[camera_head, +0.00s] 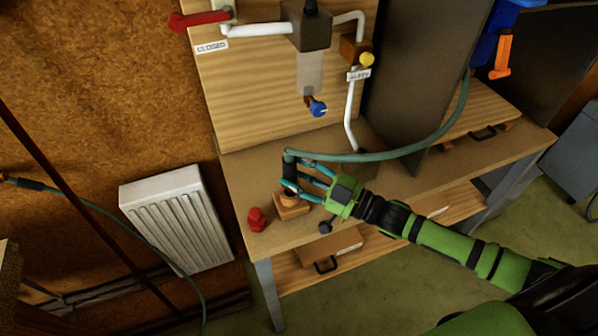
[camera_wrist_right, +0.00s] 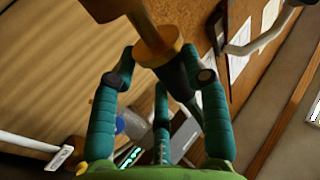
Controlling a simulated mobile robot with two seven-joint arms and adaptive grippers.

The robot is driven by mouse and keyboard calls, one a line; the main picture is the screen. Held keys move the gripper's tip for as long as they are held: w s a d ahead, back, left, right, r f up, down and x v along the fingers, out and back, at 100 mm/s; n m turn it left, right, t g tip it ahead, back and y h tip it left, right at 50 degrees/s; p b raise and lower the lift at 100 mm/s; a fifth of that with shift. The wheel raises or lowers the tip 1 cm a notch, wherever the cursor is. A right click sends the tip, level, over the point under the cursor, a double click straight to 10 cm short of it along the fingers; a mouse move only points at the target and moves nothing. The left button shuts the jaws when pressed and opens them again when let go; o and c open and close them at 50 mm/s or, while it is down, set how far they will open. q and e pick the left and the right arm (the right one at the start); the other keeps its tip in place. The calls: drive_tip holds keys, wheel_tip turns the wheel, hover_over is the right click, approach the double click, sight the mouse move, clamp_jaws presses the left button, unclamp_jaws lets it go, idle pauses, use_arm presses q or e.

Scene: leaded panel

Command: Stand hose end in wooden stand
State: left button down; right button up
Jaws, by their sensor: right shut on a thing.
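My right gripper (camera_head: 303,176) is shut on the dark hose end (camera_head: 290,170), just above the wooden stand (camera_head: 293,210). The green hose (camera_head: 400,154) bends off the top of the hose end and runs right. In the right wrist view, the dark hose end (camera_wrist_right: 178,80) is between the fingers of my right gripper (camera_wrist_right: 162,78), with an orange ring (camera_wrist_right: 158,51) at its end. A brown piece extends beyond the ring. The hose end looks upright over the stand; I cannot tell how far it is inside. My left gripper is not in view.
A red object (camera_head: 257,219) stands on the bench (camera_head: 245,180) just left of the stand. A wooden panel (camera_head: 265,95) with pipes and a blue knob (camera_head: 318,108) rises behind. A white radiator (camera_head: 178,218) is at the left. The bench's front edge is close to the stand.

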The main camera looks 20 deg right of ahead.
drive_tip(key=shift+r, duration=0.1)
drive_tip(key=shift+f+b, duration=0.45)
drive_tip(key=shift+f, duration=0.35)
idle(0.3)
drive_tip(key=o, duration=1.4)
drive_tip(key=shift+o, duration=0.2)
drive_tip(key=shift+s, duration=0.15)
drive_tip(key=v, duration=1.2)
